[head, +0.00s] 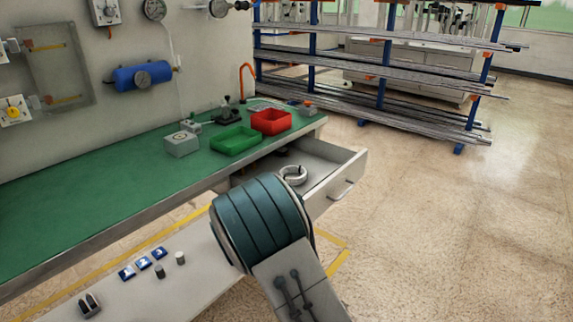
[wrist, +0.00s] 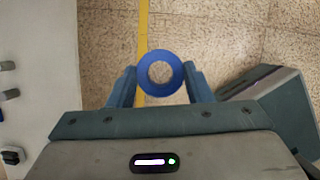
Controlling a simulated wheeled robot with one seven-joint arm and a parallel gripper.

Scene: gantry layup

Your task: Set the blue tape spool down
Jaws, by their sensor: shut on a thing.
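In the wrist view my gripper (wrist: 160,74) is shut on the blue tape spool (wrist: 144,73). The spool is a blue ring with its round hole facing the camera, one finger on each side. The speckled floor and a yellow floor line show behind and through it. In the head view my arm covers the gripper, and the blue spool is hidden there.
A green-topped bench (head: 80,208) carries a green bin (head: 236,140), a red bin (head: 271,122) and a grey box (head: 182,144). An open drawer (head: 345,180) juts out, with a pale ring (head: 293,175) inside. A light surface (head: 205,272) has blue tiles and pegs.

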